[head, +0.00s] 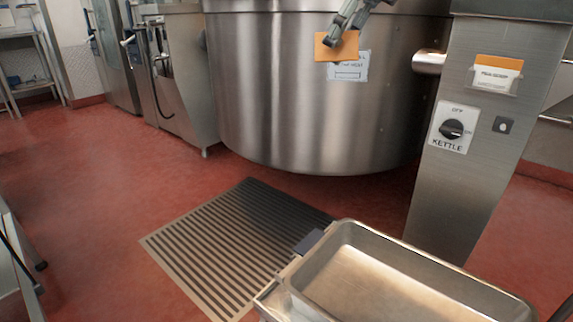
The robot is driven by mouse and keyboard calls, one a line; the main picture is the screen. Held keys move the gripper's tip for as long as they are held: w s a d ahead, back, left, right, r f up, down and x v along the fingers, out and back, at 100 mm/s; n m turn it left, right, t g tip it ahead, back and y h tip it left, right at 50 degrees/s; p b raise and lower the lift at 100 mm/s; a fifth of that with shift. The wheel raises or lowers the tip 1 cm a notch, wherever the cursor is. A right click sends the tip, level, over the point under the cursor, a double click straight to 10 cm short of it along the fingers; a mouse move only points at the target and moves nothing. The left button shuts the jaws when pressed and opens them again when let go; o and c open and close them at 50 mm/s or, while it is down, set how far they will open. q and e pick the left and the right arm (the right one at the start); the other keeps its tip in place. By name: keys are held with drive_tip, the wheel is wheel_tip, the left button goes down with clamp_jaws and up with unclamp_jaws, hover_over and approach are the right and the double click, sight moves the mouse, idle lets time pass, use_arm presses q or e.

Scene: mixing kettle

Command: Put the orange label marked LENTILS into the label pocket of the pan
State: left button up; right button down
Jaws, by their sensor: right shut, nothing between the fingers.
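An orange label (324,52) shows in the head view against the kettle's steel side, overlapping the top left of a white panel (348,74) there. I cannot read its marking, nor tell whether it sits in a pocket. My right gripper (332,40) comes down from the top edge, with its shut fingertips in front of this label and nothing held between them. A second orange label (497,62) stands in a clear pocket on the steel column, its print too small to read. A shallow steel pan (440,262) is at the bottom right. My left gripper is not in view.
The kettle (270,110) fills the upper middle. The steel column (440,200) carries a KETTLE switch (453,129). A slatted floor grate (225,240) lies in front of the kettle. A dark block (308,242) is at the pan's left rim.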

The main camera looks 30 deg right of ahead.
wheel_tip(320, 180, down, 20)
drive_tip(key=w+g+b, duration=0.1)
drive_tip(key=b, duration=0.9)
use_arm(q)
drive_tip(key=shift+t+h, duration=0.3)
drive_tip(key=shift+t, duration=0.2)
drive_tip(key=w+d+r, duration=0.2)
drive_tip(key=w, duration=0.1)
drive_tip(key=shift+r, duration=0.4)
use_arm(e)
drive_tip(key=s+d+f+n, duration=0.6)
drive_tip(key=s+d+n, duration=0.1)
drive_tip(key=s, duration=0.1)
drive_tip(key=shift+s+d+y, duration=0.2)
drive_tip(key=shift+s+y, duration=0.1)
drive_tip(key=shift+s, duration=0.05)
drive_tip(key=shift+a+n, duration=0.1)
drive_tip(key=shift+n, duration=0.2)
drive_tip(key=shift+f, duration=0.2)
